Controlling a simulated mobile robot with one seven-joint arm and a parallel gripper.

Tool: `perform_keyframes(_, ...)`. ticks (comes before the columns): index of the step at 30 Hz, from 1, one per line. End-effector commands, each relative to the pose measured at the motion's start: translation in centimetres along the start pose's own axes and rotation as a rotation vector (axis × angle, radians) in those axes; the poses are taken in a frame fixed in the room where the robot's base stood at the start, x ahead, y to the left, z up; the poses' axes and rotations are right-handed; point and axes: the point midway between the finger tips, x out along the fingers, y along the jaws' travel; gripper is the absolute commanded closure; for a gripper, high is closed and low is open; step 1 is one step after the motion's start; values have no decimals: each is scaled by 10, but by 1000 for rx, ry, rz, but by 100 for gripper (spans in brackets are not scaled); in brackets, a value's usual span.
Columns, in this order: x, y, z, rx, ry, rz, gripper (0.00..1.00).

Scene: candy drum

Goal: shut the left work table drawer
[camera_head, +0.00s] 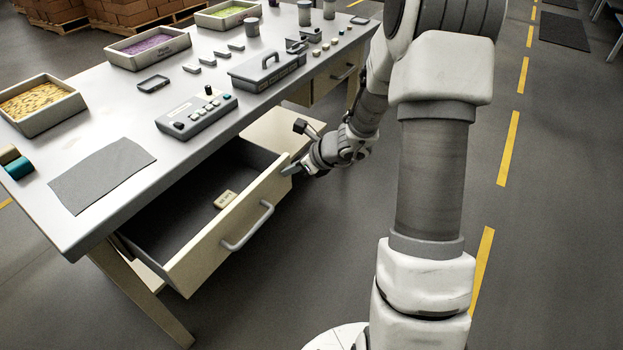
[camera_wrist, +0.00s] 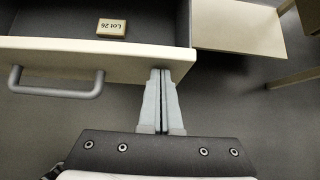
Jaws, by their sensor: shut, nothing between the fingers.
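The left work table drawer (camera_head: 204,248) is pulled out from under the work table (camera_head: 62,205), and its inside shows. Its cream front has a grey bar handle (camera_head: 248,226). In the wrist view the drawer front (camera_wrist: 130,58) runs across the upper part, with the handle (camera_wrist: 55,92) at left. My gripper (camera_head: 287,170) is shut and empty at the right end of the drawer front. In the wrist view my gripper's fingertips (camera_wrist: 160,75) lie together at that front's right end, right of the handle. I cannot tell whether they touch it.
A small block marked "Lot 26" (camera_wrist: 111,27) lies in the drawer. A second drawer (camera_head: 335,80) sits farther along the table and looks shut. Candy trays (camera_head: 60,122), a button box (camera_head: 197,115) and a grey mat (camera_head: 102,175) are on top. The floor before the drawer is clear.

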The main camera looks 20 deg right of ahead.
Motion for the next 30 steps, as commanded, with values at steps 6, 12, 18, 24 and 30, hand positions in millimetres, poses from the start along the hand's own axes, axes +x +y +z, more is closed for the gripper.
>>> perform_keyframes(6, 42, 2, 44, -3, -2, 5, 100)
perform_keyframes(12, 71, 1, 74, -2, -1, 3, 100)
perform_keyframes(18, 90, 1, 93, -1, -1, 2, 100)
perform_keyframes(24, 100, 0, 100, -1, 0, 1, 100)
perform_keyframes(30, 102, 0, 102, 0, 0, 0, 100)
